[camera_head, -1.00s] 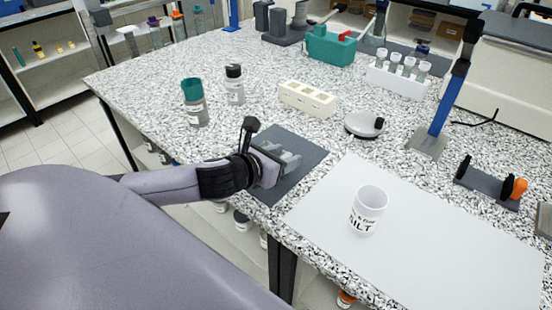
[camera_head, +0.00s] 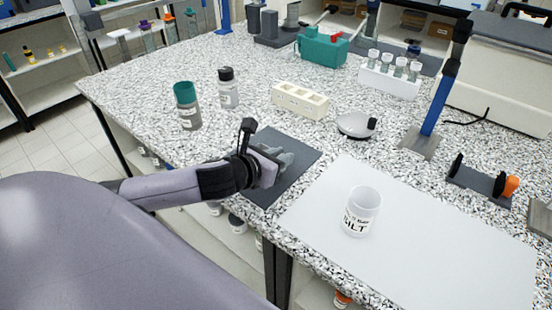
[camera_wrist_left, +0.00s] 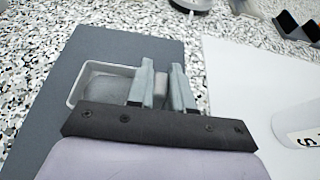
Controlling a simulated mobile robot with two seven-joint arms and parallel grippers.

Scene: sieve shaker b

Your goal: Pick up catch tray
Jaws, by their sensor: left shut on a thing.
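The catch tray is a shallow, light grey tray (camera_wrist_left: 101,85) with a raised pale rim, over the dark grey mat in the left wrist view. My left gripper (camera_wrist_left: 163,84) is at the tray's right end, with a grey part between its two fingers. It is shut on that part, which I take as the tray's grip. Its wrist plate hides the tray's near edge. In the head view the left gripper (camera_head: 283,160) is low over the mat (camera_head: 298,148), and the tray is mostly hidden behind it. I cannot tell whether the tray touches the mat. My right gripper is not in view.
A white cup (camera_head: 361,211) stands on a white sheet (camera_head: 430,240) right of the mat. A white round dish (camera_head: 356,125), a cream block with square holes (camera_head: 300,99) and two jars (camera_head: 187,106) stand behind. A blue post (camera_head: 434,105) rises at right.

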